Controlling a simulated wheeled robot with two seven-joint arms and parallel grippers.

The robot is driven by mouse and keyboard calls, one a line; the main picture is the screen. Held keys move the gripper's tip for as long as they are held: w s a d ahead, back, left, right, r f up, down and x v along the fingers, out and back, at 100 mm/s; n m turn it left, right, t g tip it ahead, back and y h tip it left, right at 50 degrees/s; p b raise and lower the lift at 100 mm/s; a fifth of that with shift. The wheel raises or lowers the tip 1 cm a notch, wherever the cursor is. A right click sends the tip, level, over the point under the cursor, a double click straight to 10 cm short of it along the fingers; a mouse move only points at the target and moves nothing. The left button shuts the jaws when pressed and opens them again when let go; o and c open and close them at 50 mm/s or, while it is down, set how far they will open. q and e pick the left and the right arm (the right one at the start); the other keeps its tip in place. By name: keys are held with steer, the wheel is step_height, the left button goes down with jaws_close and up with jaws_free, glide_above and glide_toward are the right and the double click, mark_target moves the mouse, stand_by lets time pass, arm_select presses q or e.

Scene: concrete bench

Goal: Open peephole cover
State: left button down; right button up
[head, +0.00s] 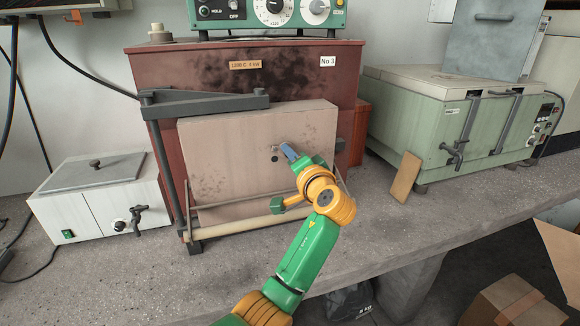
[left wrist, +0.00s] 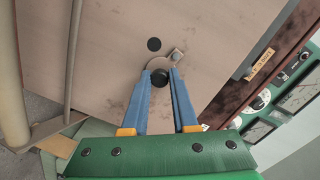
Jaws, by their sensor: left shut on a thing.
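The peephole is a dark round hole (left wrist: 154,44) in the pale door (head: 225,165) of the dark red kiln; it also shows in the head view as a small dark spot (head: 274,159). Beside the hole, a pale disc, the peephole cover (left wrist: 153,64), shows partly between my fingers, with a small metal pivot (left wrist: 177,54) at its edge. The cover's black knob (left wrist: 160,79) sits between the blue fingertips of my left gripper (left wrist: 161,74), which is shut on it. My left gripper (head: 286,150) hides the cover in the head view. My right gripper is not in view.
A dark hinge arm (head: 205,103) and a pale bar (head: 262,222) flank the door. A loose tan block (head: 405,177) leans by the oven. The bench front is mostly clear.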

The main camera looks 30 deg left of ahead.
arm_select(q)
steer(key=shift+r+n+b, duration=0.25)
steer(key=shift+n+b, duration=0.35)
steer(key=shift+n, duration=0.4)
steer(key=shift+r, duration=0.1)
steer(key=c, duration=0.7)
jaws_free()
steer(key=b+v, duration=0.2)
steer(key=v, duration=0.5)
